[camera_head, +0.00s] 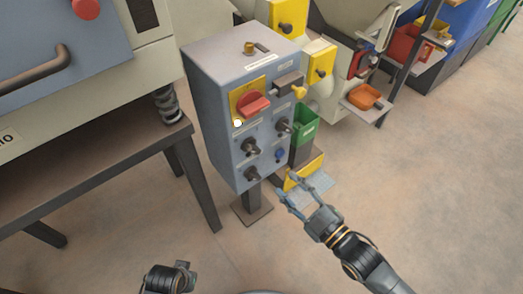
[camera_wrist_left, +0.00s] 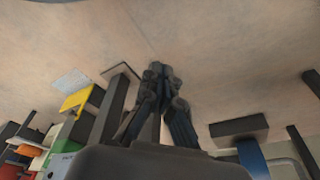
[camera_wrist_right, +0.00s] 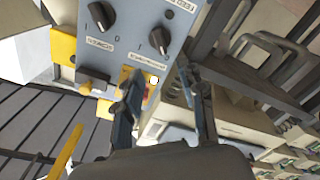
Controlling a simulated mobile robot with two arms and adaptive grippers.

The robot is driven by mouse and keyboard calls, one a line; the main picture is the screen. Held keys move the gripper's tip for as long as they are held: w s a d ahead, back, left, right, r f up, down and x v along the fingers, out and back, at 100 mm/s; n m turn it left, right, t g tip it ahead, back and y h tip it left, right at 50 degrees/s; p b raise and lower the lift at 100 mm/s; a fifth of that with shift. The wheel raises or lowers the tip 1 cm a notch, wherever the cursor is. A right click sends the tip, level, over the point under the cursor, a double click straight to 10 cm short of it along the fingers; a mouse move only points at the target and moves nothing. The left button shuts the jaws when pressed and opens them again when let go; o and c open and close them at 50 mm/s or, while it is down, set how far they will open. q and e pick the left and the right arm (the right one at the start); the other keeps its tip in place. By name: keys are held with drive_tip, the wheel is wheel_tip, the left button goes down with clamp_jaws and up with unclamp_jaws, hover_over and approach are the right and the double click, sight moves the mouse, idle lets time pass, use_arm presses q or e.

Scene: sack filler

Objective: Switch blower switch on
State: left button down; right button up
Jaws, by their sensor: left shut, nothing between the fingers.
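The blue-grey control box (camera_head: 212,100) stands on a post in the head view. Its front has a red rotary switch (camera_head: 253,104) on a yellow plate, several black knobs (camera_head: 251,147) and a blue button (camera_head: 280,155). The labels are too small to tell which knob is the blower switch. My right gripper (camera_head: 289,184) is open and empty, below and right of the panel front. In the right wrist view two black knobs (camera_wrist_right: 160,40) show beyond its parted fingers. My left gripper (camera_wrist_left: 157,72) is shut and empty over the floor; only part of it shows at the head view's bottom edge.
A dark-legged bench (camera_head: 110,170) with a blue-grey cabinet (camera_head: 60,60) stands left of the box. A green bin (camera_head: 305,126) and a yellow-edged step (camera_head: 304,172) are close on its right. An orange tray (camera_head: 365,97) is farther back. The floor at right is clear.

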sight(255, 152)
drive_tip(key=b+x, duration=0.1)
drive_tip(key=x, duration=1.1)
drive_tip(key=shift+w+a+r, duration=0.15)
drive_tip(key=shift+w+a, duration=0.05)
drive_tip(key=shift+a, duration=0.05)
use_arm(q)
drive_tip(key=w+v, duration=0.1)
drive_tip(key=v, duration=0.5)
drive_tip(key=shift+w+r+b, duration=0.25)
drive_tip(key=shift+w+b, duration=0.05)
drive_tip(key=shift+w, duration=0.25)
use_arm(e)
drive_tip(key=shift+w+a, duration=0.35)
drive_tip(key=shift+w, duration=0.05)
clamp_jaws()
